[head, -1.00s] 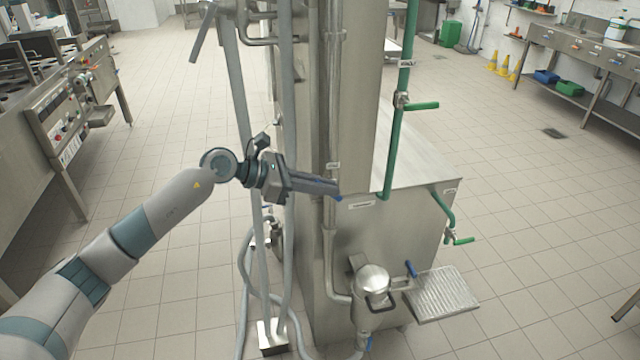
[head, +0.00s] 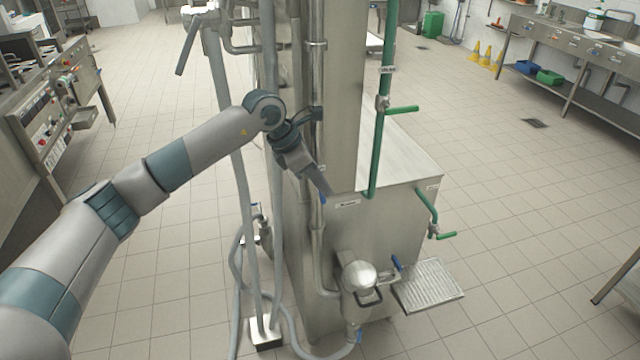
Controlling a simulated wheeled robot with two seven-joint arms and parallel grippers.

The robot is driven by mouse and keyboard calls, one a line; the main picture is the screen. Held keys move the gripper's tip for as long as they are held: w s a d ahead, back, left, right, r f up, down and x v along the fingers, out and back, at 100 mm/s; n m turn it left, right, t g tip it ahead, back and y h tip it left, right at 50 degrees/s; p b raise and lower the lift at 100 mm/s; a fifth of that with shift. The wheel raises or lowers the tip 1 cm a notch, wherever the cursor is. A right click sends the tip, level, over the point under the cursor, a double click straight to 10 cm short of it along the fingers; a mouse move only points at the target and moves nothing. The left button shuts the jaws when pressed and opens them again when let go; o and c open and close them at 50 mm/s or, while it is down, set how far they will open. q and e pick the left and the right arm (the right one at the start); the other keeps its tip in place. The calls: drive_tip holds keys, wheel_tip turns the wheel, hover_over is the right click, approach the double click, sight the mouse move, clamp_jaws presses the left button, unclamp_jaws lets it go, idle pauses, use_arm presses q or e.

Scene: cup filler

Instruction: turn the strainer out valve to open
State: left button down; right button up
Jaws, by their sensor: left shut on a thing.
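My left gripper (head: 320,187) points down and to the right at the vertical steel pipe on the front of the steel unit. It is shut on a small blue lever (head: 323,199), of which only an end shows at the fingertips. The fingers and pipe hide the rest, so the lever's angle and valve body cannot be made out. The round-lidded metal strainer pot (head: 359,278) is lower down. Another blue lever (head: 397,263) stands to the right of the pot, and a blue handle (head: 359,336) is below it. The labels are too small to read. My right gripper is not in view.
A green pipe (head: 377,150) with a green lever (head: 402,109) rises right of the gripper. A second green valve (head: 445,235) is at the unit's right side. A ribbed tray (head: 430,287) sticks out at lower right. Grey hoses (head: 238,290) lie lower left.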

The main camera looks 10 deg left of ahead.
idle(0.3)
use_arm(q)
drive_tip(key=c, duration=1.8)
unclamp_jaws()
drive_tip(key=shift+c, duration=0.2)
drive_tip(key=shift+a+r+b, duration=0.2)
drive_tip(key=shift+r+b, duration=0.1)
drive_tip(key=shift+r, duration=0.1)
drive_tip(key=b+v, duration=0.5)
drive_tip(key=v, duration=1.1)
drive_tip(key=shift+r+b, duration=0.15)
drive_tip(key=shift+b, duration=0.15)
drive_tip(key=shift+s+a, duration=0.1)
